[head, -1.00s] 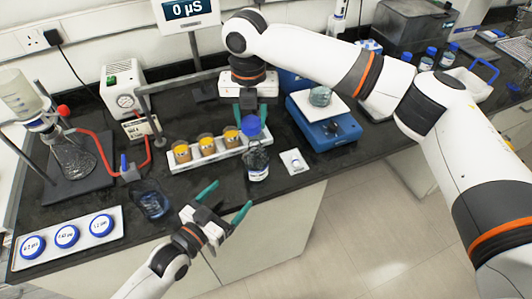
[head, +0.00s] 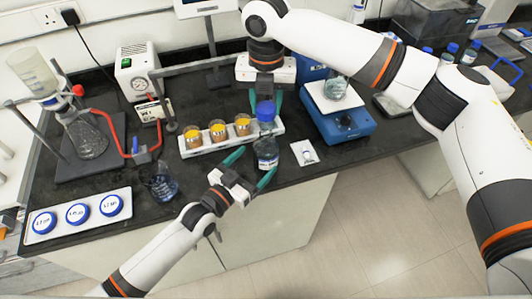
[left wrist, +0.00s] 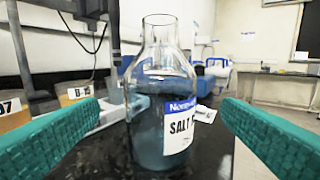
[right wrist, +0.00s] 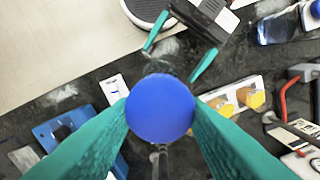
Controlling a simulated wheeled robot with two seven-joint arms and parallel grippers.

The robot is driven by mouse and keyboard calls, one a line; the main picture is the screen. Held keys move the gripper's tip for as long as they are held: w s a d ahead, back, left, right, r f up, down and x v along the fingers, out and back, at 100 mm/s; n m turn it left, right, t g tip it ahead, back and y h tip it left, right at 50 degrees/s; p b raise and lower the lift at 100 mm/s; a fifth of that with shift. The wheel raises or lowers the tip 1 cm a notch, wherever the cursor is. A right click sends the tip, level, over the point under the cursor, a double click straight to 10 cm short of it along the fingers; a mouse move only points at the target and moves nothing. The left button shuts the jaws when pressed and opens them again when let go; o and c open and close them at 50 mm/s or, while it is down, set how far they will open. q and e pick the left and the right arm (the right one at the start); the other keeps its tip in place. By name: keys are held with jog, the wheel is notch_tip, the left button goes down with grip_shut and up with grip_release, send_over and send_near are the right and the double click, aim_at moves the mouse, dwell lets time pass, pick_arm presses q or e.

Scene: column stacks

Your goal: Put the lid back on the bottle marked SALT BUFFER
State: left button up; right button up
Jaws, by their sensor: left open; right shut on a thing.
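The bottle (head: 267,152) stands near the bench's front edge. In the left wrist view it is clear glass with pale blue liquid, an uncovered mouth, and a label reading SALT (left wrist: 180,127); the rest of the label is turned away. My left gripper (head: 250,168) is open, low in front of the bottle, with a finger towards each side and visible gaps to the glass. My right gripper (head: 265,97) points down and is shut on a blue lid (head: 265,112), above the bottle's neck. The lid (right wrist: 160,106) hides most of the bottle in the right wrist view.
A rack of amber-filled jars (head: 219,146) is left of the bottle. A white card (head: 304,152) and blue balance (head: 340,125) are to its right.

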aim_at(266, 151)
pick_arm(q)
jog(key=x, duration=0.6)
jog(key=c, duration=1.5)
pick_arm(e)
jog(key=shift+f, duration=2.5)
